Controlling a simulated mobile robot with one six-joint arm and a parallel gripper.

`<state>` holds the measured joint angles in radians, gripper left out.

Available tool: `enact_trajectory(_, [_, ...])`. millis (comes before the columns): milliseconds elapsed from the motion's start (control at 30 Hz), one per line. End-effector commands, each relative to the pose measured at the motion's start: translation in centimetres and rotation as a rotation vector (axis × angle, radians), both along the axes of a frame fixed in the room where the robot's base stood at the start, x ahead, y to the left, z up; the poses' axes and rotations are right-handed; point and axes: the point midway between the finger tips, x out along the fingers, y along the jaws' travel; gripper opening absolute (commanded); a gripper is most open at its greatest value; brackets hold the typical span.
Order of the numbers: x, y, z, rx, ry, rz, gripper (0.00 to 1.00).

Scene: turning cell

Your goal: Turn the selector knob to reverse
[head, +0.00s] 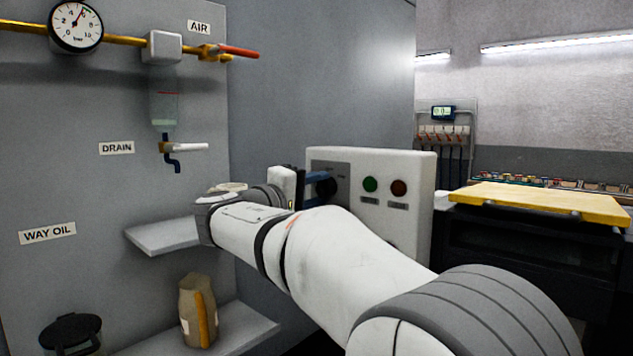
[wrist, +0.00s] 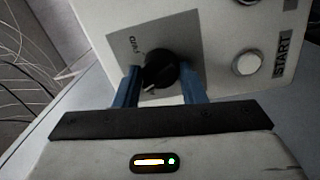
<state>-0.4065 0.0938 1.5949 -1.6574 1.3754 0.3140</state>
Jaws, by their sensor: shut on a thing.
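The black selector knob (wrist: 163,68) sits on a grey plate (wrist: 190,48) on the white control box (head: 420,215). In the wrist view my gripper's blue fingers (wrist: 160,88) lie on either side of the knob, shut on it. A small pale mark shows on the knob's lower-left part. A label that seems to read FWD (wrist: 133,43) is upside down at the plate's upper left; other plate lettering is too small to read. In the head view my gripper (head: 316,178) reaches the knob (head: 327,188) from the left, and its fingers partly hide it.
A green button (head: 370,184) and a red button (head: 398,188) are right of the knob. A START label (wrist: 283,55) stands beside a pale button (wrist: 246,63). A drain valve (head: 184,147) and shelf (head: 165,236) are left. A yellow-topped bench (head: 540,201) is right.

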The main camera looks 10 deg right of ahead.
Motion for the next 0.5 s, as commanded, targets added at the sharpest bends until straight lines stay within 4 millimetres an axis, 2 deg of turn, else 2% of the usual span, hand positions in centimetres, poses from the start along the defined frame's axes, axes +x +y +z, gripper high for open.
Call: enact_trajectory(500, [-0.04,-0.03,0.17,-0.226,0.311,0.001,0.14])
